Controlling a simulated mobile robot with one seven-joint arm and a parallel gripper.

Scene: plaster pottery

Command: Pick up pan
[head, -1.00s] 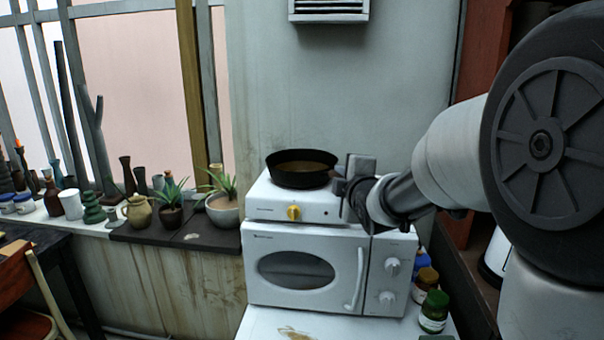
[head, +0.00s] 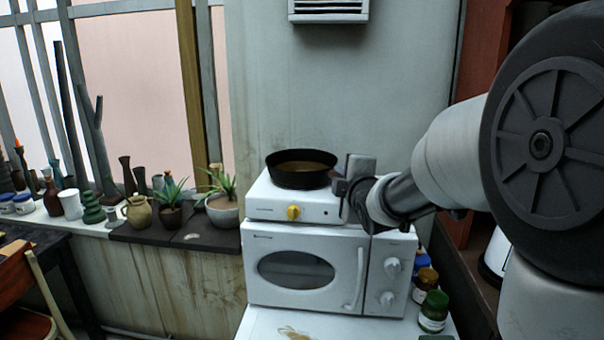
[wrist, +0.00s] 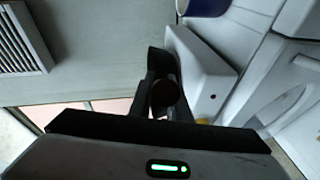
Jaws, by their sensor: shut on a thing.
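The black round pan (head: 302,170), brownish inside, sits level on the white single-burner hot plate (head: 266,203), which stands on top of a white microwave. My gripper (head: 342,186) is at the right side of the pan, where its handle would be. In the wrist view, my gripper (wrist: 163,80) is shut with a dark, brown-ended piece between its fingers, which looks like the pan handle. The handle is mostly hidden by the fingers in the head view. I cannot clearly make out the pan's body in the wrist view.
The white microwave (head: 300,272) stands on a white table below the hot plate. Jars (head: 433,311) stand to its right. Potted plants (head: 222,207) and vases line the ledge at left. A wall is behind, with a vent (head: 329,10) above. Space above the pan is clear.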

